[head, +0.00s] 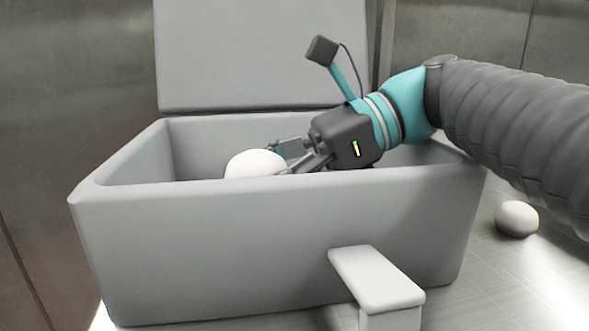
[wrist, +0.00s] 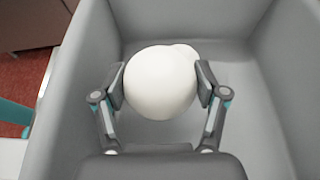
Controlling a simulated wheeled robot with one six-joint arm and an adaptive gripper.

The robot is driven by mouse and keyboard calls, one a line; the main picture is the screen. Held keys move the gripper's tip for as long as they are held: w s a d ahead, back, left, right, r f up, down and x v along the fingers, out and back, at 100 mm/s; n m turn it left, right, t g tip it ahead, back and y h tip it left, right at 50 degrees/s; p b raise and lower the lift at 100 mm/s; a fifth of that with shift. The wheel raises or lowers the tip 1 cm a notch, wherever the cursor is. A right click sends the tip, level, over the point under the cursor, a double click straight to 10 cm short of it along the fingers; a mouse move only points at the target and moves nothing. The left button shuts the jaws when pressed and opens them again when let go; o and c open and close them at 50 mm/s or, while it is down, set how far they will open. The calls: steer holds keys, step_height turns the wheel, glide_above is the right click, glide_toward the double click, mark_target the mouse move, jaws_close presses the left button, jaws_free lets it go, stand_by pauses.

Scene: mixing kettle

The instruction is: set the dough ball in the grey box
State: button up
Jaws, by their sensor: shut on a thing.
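The grey box (head: 280,245) stands open in the head view, its lid (head: 262,55) raised at the back. My gripper (head: 280,158) reaches into the box from the right. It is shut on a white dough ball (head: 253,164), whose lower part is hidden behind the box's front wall. In the wrist view, the two fingers (wrist: 160,86) press the dough ball (wrist: 160,84) from both sides, inside the walls of the grey box (wrist: 275,85). A small piece of another white rounded shape (wrist: 185,50) shows behind the ball. I cannot tell whether the held ball touches the box floor.
Another white dough ball (head: 517,219) lies on the metal surface to the right of the box, below my arm. A pale step-like block (head: 376,279) stands in front of the box. The box's left interior looks free.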

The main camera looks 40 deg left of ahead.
steer(key=shift+f, duration=0.3)
steer(key=o, duration=1.3)
steer(key=shift+c, duration=0.2)
steer(key=shift+r, duration=0.2)
steer(key=p+v, duration=0.1)
steer(key=v, duration=1.1)
steer(key=shift+r+p, duration=0.3)
steer(key=shift+r, duration=0.15)
